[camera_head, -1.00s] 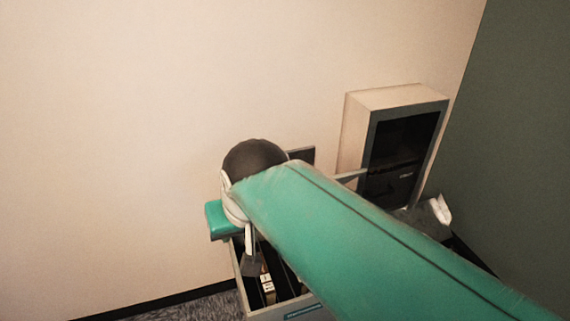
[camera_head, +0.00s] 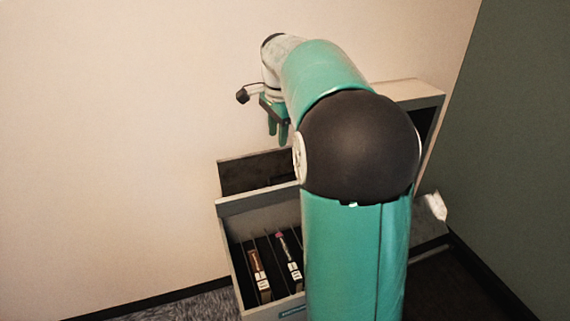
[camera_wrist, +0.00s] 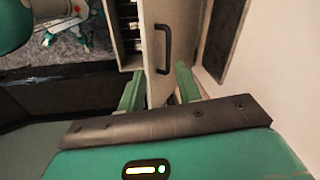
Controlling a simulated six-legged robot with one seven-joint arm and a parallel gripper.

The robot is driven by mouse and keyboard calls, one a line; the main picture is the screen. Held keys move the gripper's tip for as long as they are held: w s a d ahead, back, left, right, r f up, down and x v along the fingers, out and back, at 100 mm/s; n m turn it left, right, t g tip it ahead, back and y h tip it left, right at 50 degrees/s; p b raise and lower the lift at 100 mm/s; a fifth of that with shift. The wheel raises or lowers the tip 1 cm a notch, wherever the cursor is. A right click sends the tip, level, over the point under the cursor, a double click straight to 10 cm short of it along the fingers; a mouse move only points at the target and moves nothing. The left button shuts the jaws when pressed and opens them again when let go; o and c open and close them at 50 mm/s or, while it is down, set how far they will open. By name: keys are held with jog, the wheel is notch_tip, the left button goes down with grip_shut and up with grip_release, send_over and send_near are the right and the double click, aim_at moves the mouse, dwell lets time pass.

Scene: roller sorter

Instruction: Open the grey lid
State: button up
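The grey lid (camera_wrist: 155,75) shows in the wrist view as a pale grey panel with a black bar handle (camera_wrist: 165,48). It lies between a slotted compartment on the left and a dark recess on the right. In the head view my gripper (camera_head: 278,132) hangs above the back of the grey box (camera_head: 225,250). My arm hides the right part of the box there, and I cannot make out the handle.
Slim items (camera_head: 262,276) stand in the box's slots. A cabinet with a dark front (camera_head: 430,95) stands behind my arm at the right. A pale wall (camera_head: 120,120) is close behind the box, and a dark green wall (camera_head: 520,150) is at the right.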

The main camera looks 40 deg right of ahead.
jog(key=w+d+f+m, duration=0.2)
jog(key=d, duration=0.3)
send_near(288, 172)
jog(key=shift+g, duration=0.3)
jog(key=f, duration=0.2)
jog(key=w+f, duration=0.1)
jog(key=f, duration=0.5)
jog(key=shift+w+d, duration=0.1)
jog(key=shift+w, duration=0.05)
grip_shut()
